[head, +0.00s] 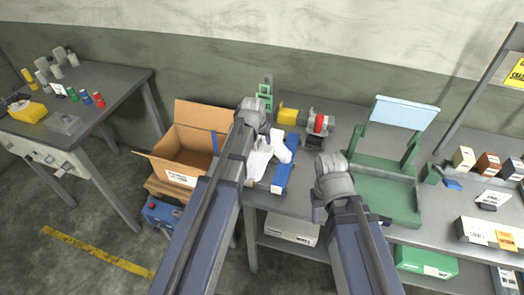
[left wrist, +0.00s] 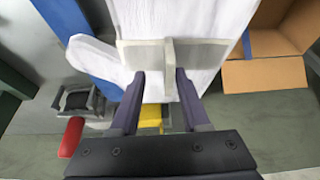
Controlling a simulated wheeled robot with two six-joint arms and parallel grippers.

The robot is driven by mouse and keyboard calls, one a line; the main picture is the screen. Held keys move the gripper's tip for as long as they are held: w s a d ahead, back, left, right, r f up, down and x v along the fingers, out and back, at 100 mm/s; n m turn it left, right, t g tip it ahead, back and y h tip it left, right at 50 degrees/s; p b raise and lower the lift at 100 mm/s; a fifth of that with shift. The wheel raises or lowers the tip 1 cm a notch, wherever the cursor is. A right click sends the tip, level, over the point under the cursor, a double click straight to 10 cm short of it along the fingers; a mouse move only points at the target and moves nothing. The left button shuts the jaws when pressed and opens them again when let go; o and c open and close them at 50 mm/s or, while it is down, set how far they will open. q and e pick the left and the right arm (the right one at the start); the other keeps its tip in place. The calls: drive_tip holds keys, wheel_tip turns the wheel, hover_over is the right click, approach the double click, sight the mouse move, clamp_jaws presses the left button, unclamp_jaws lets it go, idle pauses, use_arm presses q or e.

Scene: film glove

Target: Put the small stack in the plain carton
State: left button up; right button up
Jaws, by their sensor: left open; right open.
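The small stack looks like flat white gloves (head: 259,163) lying on the grey table, partly hidden by my left arm in the head view. In the left wrist view the white stack (left wrist: 205,22) fills the top middle, with a thumb shape to the left. A grey piece with an upright fin (left wrist: 200,52) lies across it. My left gripper (left wrist: 160,76) is open, its fingertips on either side of the fin, with gaps showing. The plain brown carton (head: 176,178) stands open left of the stack; it also shows in the left wrist view (left wrist: 262,76).
A blue strip (head: 281,179) lies beside the stack. A green stand (head: 390,196) with a pale panel is at right. Small boxes (head: 463,158) sit further right. A floor gap separates the left table (head: 120,84).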

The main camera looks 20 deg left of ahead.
use_arm(q)
clamp_jaws()
idle(1.3)
